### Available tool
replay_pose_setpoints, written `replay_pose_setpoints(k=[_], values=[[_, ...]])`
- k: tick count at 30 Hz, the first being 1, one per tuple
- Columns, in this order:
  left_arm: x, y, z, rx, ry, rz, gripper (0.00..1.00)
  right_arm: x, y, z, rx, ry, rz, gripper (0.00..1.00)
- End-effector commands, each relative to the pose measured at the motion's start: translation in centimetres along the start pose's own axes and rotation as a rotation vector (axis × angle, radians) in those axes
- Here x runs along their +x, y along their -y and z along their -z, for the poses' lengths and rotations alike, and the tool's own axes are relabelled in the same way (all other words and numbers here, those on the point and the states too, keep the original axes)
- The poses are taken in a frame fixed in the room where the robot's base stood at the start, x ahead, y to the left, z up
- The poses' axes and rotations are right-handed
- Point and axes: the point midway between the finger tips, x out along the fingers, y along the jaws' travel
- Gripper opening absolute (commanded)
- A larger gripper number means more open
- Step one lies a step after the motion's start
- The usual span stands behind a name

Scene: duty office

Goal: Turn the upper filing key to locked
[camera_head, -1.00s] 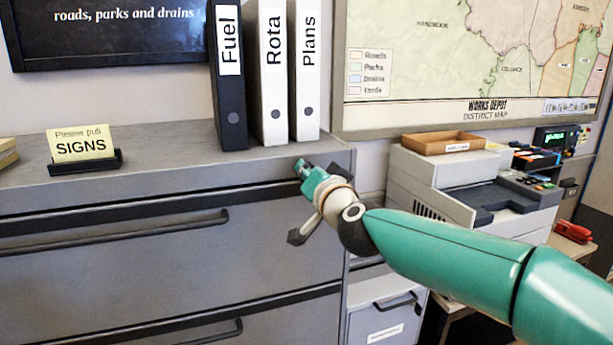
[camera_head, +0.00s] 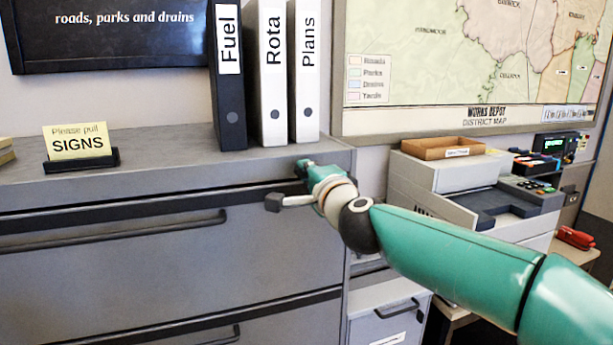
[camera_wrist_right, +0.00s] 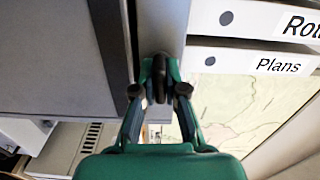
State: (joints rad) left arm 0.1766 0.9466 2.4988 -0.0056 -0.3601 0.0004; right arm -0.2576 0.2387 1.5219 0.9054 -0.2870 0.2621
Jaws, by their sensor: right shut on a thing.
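The grey filing cabinet (camera_head: 130,255) fills the left of the head view, with its upper lock area at the top right of its front. My right gripper (camera_head: 303,168) is at that corner, just under the cabinet top's front edge. In the right wrist view its green fingers (camera_wrist_right: 159,80) are closed together on a small dark piece, the upper filing key (camera_wrist_right: 159,88). The fingers hide most of the key, and its exact angle cannot be read. In the head view the key is hidden behind the gripper. My left gripper is not in view.
Binders marked Fuel (camera_head: 230,90), Rota (camera_head: 271,90) and Plans (camera_head: 305,90) stand on the cabinet near the gripper. A SIGNS card (camera_head: 80,142) sits further left. A printer (camera_head: 475,195) with a wooden tray (camera_head: 442,147) stands right, behind my arm.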

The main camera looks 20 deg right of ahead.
Motion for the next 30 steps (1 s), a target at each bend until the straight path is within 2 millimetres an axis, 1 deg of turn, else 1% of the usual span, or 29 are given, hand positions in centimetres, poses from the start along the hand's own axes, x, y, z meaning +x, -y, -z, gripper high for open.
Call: replay_pose_setpoints(k=[1, 8, 21, 22, 26, 27, 30], values=[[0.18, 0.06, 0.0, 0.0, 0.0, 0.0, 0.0, 0.06, -0.44, 0.12, 0.02, -0.003, -0.005, 0.0], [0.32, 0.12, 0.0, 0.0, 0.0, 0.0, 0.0, 0.08, -0.5, 0.11, 0.083, -0.003, -0.007, 0.0], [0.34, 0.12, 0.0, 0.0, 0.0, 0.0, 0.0, 0.11, -0.63, 0.06, 0.095, -0.003, -0.01, 0.0], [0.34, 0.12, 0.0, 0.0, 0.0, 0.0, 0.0, 0.11, -0.64, 0.06, 0.095, -0.003, -0.01, 0.12], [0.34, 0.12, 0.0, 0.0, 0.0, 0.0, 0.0, 0.11, -0.6, 0.04, 0.094, -0.002, -0.009, 0.34], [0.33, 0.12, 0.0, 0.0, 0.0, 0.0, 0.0, 0.1, -0.54, 0.04, 0.093, -0.002, -0.008, 0.36], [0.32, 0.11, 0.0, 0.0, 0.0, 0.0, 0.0, 0.08, -0.41, 0.01, 0.093, -0.001, -0.006, 0.36]])
